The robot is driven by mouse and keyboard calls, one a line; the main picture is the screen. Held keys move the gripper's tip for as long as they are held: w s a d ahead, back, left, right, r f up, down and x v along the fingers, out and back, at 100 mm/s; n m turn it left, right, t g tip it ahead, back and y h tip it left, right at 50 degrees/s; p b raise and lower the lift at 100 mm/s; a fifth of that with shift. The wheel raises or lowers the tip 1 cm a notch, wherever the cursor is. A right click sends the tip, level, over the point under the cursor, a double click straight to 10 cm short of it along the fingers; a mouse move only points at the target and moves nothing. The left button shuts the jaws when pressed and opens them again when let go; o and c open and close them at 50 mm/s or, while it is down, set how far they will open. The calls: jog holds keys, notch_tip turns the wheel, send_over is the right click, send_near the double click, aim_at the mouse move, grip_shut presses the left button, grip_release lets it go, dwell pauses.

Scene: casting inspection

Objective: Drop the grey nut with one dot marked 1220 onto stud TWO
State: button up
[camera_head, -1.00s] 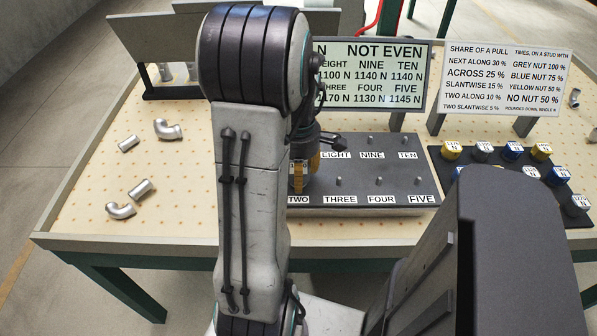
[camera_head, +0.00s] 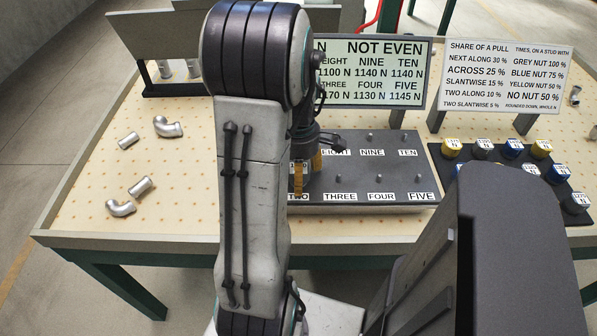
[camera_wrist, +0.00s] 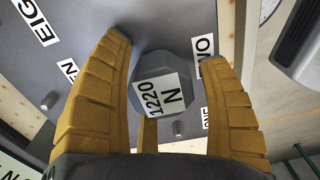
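The grey nut marked 1220 N (camera_wrist: 152,92) sits between the yellow fingers of my gripper (camera_wrist: 167,75) in the wrist view. In the head view my gripper (camera_head: 304,176) is at the left end of the dark stud plate (camera_head: 350,197), just behind the label TWO (camera_head: 299,197). Stud TWO itself is hidden by my gripper and the nut. Whether the nut touches the stud cannot be told.
Bare studs stand by the labels THREE (camera_head: 340,197), FOUR and FIVE, and in the back row. Nuts stand on a dark tray (camera_head: 480,180) at right. Sign boards (camera_head: 500,78) stand behind. Metal pipe pieces (camera_head: 128,141) lie at left.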

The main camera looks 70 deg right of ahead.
jog(key=shift+o, duration=0.7)
notch_tip(320, 180, up, 12)
dwell(1.0)
